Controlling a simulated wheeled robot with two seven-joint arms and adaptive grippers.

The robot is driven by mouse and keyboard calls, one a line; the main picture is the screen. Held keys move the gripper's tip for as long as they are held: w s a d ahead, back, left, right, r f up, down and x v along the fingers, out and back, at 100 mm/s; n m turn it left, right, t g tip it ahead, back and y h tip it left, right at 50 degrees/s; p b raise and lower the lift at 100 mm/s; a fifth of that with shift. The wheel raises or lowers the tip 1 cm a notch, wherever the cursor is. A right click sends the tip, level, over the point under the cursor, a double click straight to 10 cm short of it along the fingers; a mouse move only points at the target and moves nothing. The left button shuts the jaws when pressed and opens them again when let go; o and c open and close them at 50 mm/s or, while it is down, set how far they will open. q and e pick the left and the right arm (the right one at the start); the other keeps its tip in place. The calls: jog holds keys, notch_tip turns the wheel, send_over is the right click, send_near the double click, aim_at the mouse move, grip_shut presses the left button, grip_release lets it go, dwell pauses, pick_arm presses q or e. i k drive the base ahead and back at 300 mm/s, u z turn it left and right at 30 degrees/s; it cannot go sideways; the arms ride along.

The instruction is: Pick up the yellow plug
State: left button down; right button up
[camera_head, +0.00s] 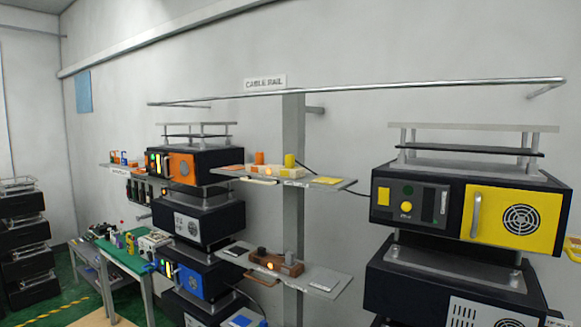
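Neither of my grippers shows in the head view.
A machine with a yellow door (515,218) stands at right, one with an orange door (181,166) at left. A lower shelf (330,279) holds a brown block (277,264). A metal cable rail (365,88) runs above. A green-topped table (125,260) is at left.

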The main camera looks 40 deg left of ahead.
aim_at(289, 161)
jog(key=i, duration=1.2)
jog(key=u, duration=0.8)
